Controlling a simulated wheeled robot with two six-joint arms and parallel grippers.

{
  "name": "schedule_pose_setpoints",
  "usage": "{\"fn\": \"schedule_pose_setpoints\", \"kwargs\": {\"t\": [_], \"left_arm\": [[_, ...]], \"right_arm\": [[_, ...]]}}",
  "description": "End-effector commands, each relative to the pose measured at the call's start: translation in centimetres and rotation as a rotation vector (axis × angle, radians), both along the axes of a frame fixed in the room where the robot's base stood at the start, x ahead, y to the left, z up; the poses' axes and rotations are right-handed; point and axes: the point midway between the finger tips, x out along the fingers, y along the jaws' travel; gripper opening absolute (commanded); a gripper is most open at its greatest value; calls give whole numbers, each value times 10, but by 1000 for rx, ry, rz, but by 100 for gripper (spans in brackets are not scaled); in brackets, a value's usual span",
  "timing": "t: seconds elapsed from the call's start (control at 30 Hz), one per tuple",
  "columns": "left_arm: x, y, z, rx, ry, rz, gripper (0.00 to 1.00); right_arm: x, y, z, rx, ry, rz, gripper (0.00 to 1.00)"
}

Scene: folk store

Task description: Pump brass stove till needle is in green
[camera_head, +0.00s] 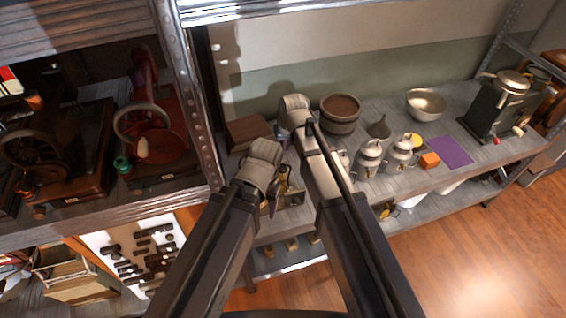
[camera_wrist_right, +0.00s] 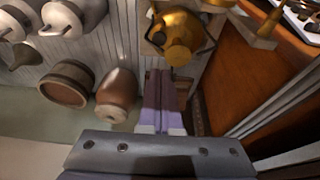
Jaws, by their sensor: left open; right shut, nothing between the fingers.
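The brass stove (camera_wrist_right: 180,36) stands on the shelf, just beyond my right fingertips in the right wrist view. In the head view only small brass parts of it (camera_head: 284,184) show beside my left gripper; my arms hide most of it. I cannot make out a gauge needle or green zone. My right gripper (camera_wrist_right: 160,76) is shut and empty, close to the stove but with no clear contact. In the head view it is mostly hidden behind its wrist. My left gripper (camera_head: 271,203) is open, low at the stove's front; I cannot tell if it touches it.
A brown vase (camera_wrist_right: 118,88) stands near my right gripper. A metal post (camera_head: 189,90) rises at left.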

Motion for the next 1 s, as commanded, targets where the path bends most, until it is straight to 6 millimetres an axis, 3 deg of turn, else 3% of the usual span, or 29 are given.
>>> {"fn": "schedule_pose_setpoints", "kwargs": {"t": [0.27,0.47,1.0], "left_arm": [[0,0,-3,0,0,-1,68],[0,0,-15,1,0,-3,68],[0,0,-85,1,0,-5,68]], "right_arm": [[0,0,-3,0,1,0,0],[4,1,-15,0,1,0,0],[24,7,-85,0,1,0,0]]}}
